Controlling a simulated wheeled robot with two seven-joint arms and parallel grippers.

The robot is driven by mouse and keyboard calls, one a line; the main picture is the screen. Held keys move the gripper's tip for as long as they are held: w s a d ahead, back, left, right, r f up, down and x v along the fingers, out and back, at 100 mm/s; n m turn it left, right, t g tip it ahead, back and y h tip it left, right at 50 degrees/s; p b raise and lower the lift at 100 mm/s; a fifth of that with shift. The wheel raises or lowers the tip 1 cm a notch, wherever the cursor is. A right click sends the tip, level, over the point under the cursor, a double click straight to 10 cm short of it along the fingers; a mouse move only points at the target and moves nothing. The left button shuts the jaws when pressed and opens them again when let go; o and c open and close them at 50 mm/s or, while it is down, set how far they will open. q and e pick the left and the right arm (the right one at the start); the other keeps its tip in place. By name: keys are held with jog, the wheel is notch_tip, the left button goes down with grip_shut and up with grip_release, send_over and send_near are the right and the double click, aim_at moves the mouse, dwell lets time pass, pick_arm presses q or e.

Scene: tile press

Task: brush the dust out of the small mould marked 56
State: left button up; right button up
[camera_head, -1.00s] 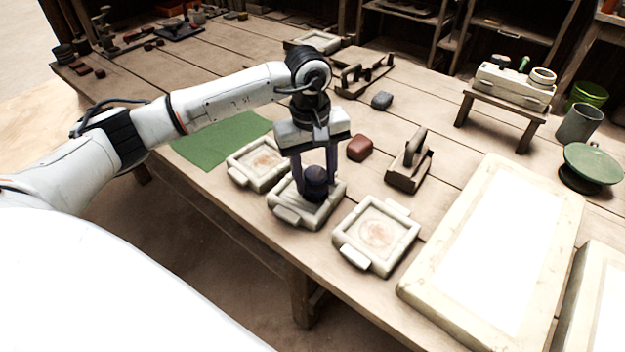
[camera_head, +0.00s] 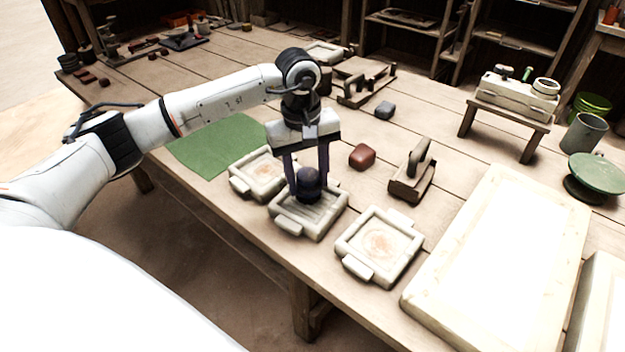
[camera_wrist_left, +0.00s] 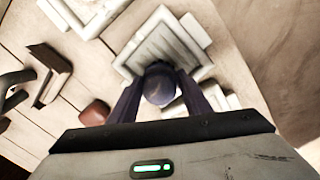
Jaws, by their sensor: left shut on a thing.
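Three small square moulds stand in a row near the table's front edge. My left gripper (camera_head: 308,186) is over the middle mould (camera_head: 334,221), shut on a dark round-topped tool (camera_head: 309,178), seemingly the brush. Its lower end is hidden, so I cannot tell if it touches the mould floor. The middle mould's visible floor looks grey and ridged. The left mould (camera_head: 236,186) and right mould (camera_head: 343,246) have brownish dust inside. No number is readable on any mould. In the left wrist view the tool's round top (camera_wrist_left: 159,84) sits between the fingers, above the mould (camera_wrist_left: 187,46).
A red-brown block (camera_head: 362,156) and a wooden-handled tool (camera_head: 412,176) stand behind the moulds. A large pale slab (camera_head: 500,265) lies to the right. A green mat (camera_head: 215,146) is at the left. A small bench (camera_head: 508,116) stands farther back.

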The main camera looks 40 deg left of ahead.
pick_arm(q)
jog(key=shift+s+a, duration=0.2)
jog(key=shift+s, duration=0.55)
jog(key=shift+s+d, duration=0.15)
jog(key=shift+s, duration=0.85)
jog(key=shift+w+d, duration=0.15)
jog(key=shift+d, duration=1.45)
jog(key=shift+w+a+b, duration=0.4)
jog(key=shift+w+a, duration=0.45)
jog(key=shift+a, duration=0.15)
notch_tip(320, 180, up, 8)
jog(key=p, duration=0.5)
